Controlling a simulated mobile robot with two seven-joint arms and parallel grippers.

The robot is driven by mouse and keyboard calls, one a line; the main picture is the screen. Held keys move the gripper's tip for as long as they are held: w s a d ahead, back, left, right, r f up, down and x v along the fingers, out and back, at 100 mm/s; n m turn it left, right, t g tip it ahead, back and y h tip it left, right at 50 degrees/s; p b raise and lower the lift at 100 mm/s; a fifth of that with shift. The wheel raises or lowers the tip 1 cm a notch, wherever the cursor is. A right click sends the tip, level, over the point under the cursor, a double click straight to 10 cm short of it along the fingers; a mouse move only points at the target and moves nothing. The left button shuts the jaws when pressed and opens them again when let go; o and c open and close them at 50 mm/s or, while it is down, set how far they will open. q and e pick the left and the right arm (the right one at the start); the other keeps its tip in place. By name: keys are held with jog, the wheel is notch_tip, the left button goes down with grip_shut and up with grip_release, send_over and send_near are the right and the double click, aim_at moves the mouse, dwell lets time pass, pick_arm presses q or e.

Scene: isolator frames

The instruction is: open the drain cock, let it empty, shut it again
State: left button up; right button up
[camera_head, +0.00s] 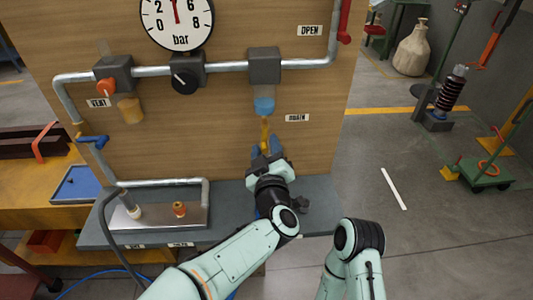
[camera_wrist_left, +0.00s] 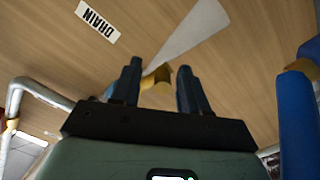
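The drain cock (camera_head: 265,125) is a small yellow-brass part below the blue-bottomed bowl (camera_head: 263,104) on the wooden panel, left of the DRAIN label (camera_head: 297,118). My left gripper (camera_head: 267,150) is just below it with its fingers pointing up at it. In the left wrist view the two dark fingers of the gripper (camera_wrist_left: 159,88) stand apart. My right gripper is out of view.
A pressure gauge (camera_head: 176,18), a black knob (camera_head: 184,80), an orange knob (camera_head: 105,86) and a blue lever (camera_head: 93,140) sit along the panel's piping. A metal tray (camera_head: 165,212) with a small orange-topped fitting is at lower left.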

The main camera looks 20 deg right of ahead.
pick_arm(q)
jog(key=v, duration=1.3)
jog(key=shift+s, duration=0.15)
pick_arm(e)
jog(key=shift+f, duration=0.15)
